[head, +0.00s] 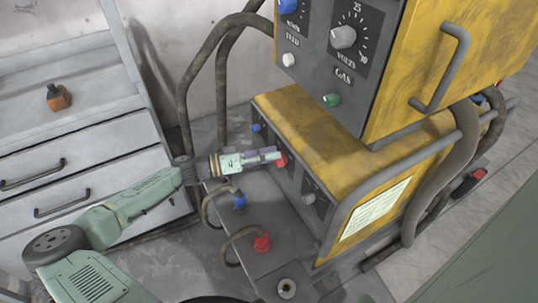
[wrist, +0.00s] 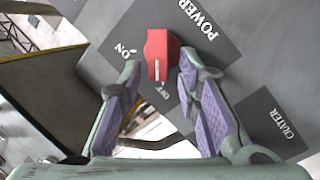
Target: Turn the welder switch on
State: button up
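The welder switch is a red knob (wrist: 158,48) on a grey panel marked POWER, with ON to its left and OFF below it. Its white line points down towards OFF in the wrist view. In the head view the red knob (head: 282,161) shows at the tip of my gripper (head: 270,156), on the front of the lower yellow welder unit (head: 310,135). In the wrist view my gripper (wrist: 159,72) is open, with one purple-padded finger on each side of the knob's lower part. Gaps show between fingers and knob; I cannot tell how deep they reach.
The upper yellow unit (head: 455,60) overhangs the lower one. Blue (head: 240,202) and red (head: 262,242) cable plugs stand out below my gripper. Thick cables (head: 188,95) hang behind it. A grey drawer cabinet (head: 85,165) with an orange bottle (head: 58,97) stands at left.

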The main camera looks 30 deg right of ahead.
grip_shut()
jog(key=shift+r, duration=0.1)
dwell(0.4)
jog(key=m, duration=0.2)
jog(key=m+t+y+p, duration=0.1)
jog(key=m, duration=0.1)
jog(key=s+m+p, duration=0.1)
jog(key=m, duration=0.1)
jog(key=shift+r+m, duration=0.3)
jog(key=shift+r, duration=0.1)
jog(key=m+t, duration=0.1)
jog(key=m, duration=0.1)
jog(key=s+m+t+y, duration=0.1)
jog(key=m, duration=0.1)
jog(key=shift+a+p, duration=0.1)
jog(key=shift+p, duration=0.2)
jog(key=shift+s+f+m+t+b, duration=0.1)
jog(key=shift+s+m+t+b, duration=0.2)
jog(key=shift+m, duration=0.4)
jog(key=shift+f+m+t+b, duration=0.1)
jog(key=shift+m+t, duration=0.25)
jog(key=shift+m, duration=0.35)
jog(key=shift+s+m+t+b, duration=0.15)
jog(key=shift+m+t, duration=0.2)
jog(key=shift+m, duration=0.35)
jog(key=shift+o, duration=1)
grip_release()
